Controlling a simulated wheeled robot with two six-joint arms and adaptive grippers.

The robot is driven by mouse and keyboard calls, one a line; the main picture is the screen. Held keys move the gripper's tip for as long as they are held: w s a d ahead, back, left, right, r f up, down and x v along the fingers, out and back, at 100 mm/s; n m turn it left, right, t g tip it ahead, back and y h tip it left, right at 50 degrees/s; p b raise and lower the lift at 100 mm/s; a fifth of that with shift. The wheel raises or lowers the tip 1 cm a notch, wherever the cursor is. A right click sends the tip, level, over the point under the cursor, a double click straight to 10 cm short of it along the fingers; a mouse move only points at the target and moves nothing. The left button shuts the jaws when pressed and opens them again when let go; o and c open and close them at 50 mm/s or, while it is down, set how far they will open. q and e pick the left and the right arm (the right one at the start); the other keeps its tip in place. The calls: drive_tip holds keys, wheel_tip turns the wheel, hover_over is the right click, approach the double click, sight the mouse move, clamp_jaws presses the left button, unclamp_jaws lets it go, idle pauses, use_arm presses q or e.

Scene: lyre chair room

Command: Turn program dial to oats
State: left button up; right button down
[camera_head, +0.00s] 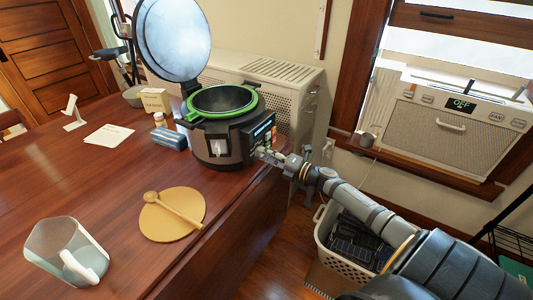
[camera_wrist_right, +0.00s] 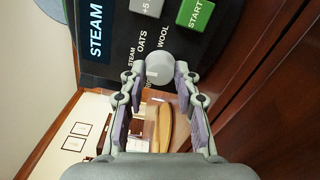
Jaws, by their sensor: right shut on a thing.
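The cooker (camera_head: 218,140) stands on the wooden table with its round lid raised and a green rim round its open pot. Its dark control panel (camera_wrist_right: 125,40) fills the top of the right wrist view, with a display (camera_wrist_right: 95,30) reading STEAM. The pale round program dial (camera_wrist_right: 160,68) sits below the labels STEAM, OATS and WOOL. My right gripper (camera_wrist_right: 159,70) is shut on the dial, one finger at each side. It also shows at the panel in the head view (camera_head: 262,153). I cannot make out the dial's pointer. My left gripper is not in view.
A green START button (camera_wrist_right: 195,13) and a grey +5 button (camera_wrist_right: 147,7) lie near the dial. A clear jug (camera_head: 65,250), a round board (camera_head: 172,216) with a wooden spoon and a blue pack (camera_head: 169,139) are on the table. A white basket (camera_head: 330,245) stands below my right arm.

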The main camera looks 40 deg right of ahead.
drive_tip(key=shift+m+p, duration=2)
drive_tip(key=shift+m, duration=2.5)
drive_tip(key=c, duration=1)
unclamp_jaws()
drive_tip(key=shift+o, duration=0.2)
drive_tip(key=v, duration=1.2)
